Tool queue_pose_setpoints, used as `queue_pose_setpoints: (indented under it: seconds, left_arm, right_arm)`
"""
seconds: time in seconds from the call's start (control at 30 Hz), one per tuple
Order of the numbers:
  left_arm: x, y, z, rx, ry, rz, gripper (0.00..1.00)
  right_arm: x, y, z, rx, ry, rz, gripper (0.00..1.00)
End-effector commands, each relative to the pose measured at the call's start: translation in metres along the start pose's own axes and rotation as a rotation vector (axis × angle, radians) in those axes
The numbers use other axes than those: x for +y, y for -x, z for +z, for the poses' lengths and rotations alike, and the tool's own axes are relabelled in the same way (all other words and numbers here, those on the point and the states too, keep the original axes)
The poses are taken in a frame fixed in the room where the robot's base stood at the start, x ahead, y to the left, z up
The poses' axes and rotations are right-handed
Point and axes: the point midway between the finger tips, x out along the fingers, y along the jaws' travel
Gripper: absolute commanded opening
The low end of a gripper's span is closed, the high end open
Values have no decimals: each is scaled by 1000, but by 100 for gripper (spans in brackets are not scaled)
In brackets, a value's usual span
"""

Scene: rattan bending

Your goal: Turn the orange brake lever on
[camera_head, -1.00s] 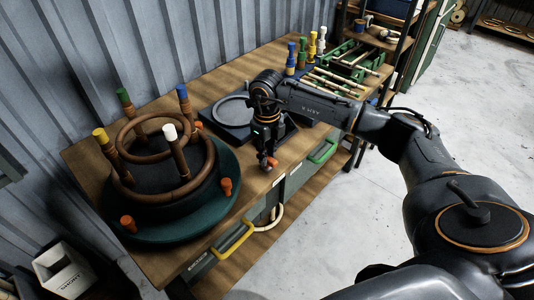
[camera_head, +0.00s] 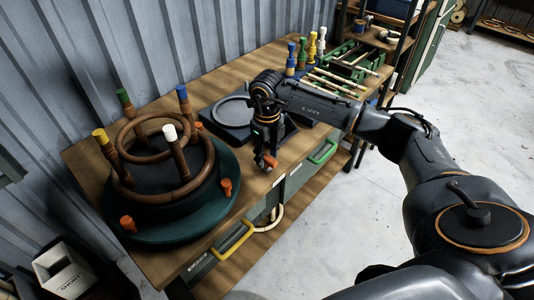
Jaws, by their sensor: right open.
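A small orange part (camera_head: 270,161), which looks like the brake lever, is at the front of the workbench, right of the round green base. My right gripper (camera_head: 267,158) points down right over it, and its fingers partly hide it. The gripper is open; I cannot tell whether a finger touches the orange part. The lever's exact position is too small to read. My left gripper is not in view.
The round green base (camera_head: 205,226) carries upright pegs with coloured tops and bent rattan rings (camera_head: 138,188). Orange knobs (camera_head: 226,186) stand on its rim. A dark plate fixture (camera_head: 233,112) lies behind my gripper. Yellow (camera_head: 233,241) and green (camera_head: 324,152) handles front the drawers.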

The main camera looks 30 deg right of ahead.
Motion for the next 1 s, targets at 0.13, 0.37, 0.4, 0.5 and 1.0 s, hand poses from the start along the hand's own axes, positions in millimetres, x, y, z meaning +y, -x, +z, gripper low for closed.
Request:
queue_pose_setpoints:
  seconds: [0.13, 0.37, 0.4, 0.5, 1.0]
  left_arm:
    - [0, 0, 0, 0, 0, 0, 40]
    - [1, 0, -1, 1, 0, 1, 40]
    - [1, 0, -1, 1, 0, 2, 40]
    - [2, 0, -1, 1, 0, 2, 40]
    - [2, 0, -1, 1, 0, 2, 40]
  right_arm:
    - [0, 15, 1, -4, 0, 0, 43]
    - [0, 63, 1, -6, 1, -1, 43]
    - [0, 72, 1, -6, 0, -1, 43]
    - [-1, 90, 1, -4, -1, -2, 43]
    - [0, 120, 0, -1, -1, 0, 43]
